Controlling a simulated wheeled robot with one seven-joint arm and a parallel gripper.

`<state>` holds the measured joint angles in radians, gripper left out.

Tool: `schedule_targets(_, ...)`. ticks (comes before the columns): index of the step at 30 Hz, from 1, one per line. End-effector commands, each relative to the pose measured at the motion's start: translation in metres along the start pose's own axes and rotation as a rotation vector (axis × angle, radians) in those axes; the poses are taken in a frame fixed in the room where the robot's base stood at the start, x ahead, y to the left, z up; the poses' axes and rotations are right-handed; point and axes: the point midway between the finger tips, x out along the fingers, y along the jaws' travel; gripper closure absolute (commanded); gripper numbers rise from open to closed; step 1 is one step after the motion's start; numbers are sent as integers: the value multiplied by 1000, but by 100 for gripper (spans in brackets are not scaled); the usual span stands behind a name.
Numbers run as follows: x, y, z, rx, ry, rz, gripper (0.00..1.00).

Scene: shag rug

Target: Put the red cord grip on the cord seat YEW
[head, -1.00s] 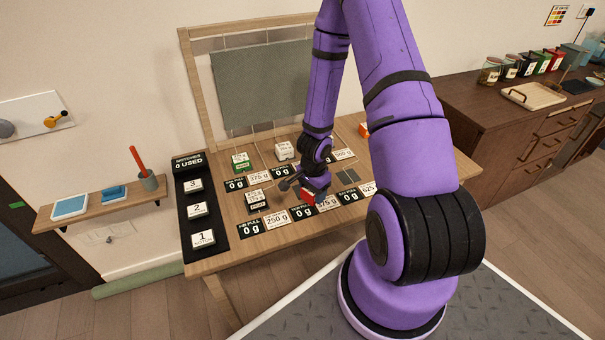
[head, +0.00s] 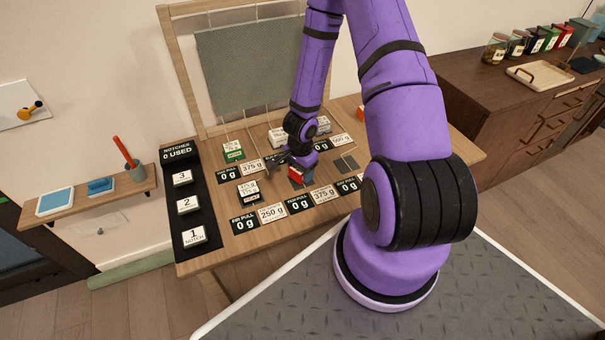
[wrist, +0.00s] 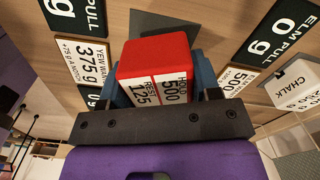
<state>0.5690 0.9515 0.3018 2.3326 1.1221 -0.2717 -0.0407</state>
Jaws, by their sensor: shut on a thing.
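The red cord grip (head: 295,174) is a small red block. My gripper (head: 299,171) is shut on it above the middle of the wooden table, between the two rows of labels. In the wrist view the red cord grip (wrist: 155,55) shows a white label reading HOLD 500, REST 125, with a finger on each side. A YEW 375 g card (wrist: 77,62) lies to its left. A dark grey pad (wrist: 165,25) shows just beyond the grip, partly hidden by it. I cannot tell whether this pad is the YEW seat, or whether the grip touches it.
A green-and-white block (head: 232,150), a white block (head: 277,137) and a black-and-white block (head: 248,190) stand on the table. A bare grey pad (head: 345,164) lies right of my gripper. A notch panel (head: 184,205) runs along the left edge. A hanging grey panel (head: 247,70) stands behind.

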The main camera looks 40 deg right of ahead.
Motion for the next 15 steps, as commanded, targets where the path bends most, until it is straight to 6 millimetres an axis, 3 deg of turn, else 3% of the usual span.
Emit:
schedule_targets(7, 16, -8, 2, 1, 0, 0, 70)
schedule_targets(15, 18, -9, 2, 1, 1, 0, 70)
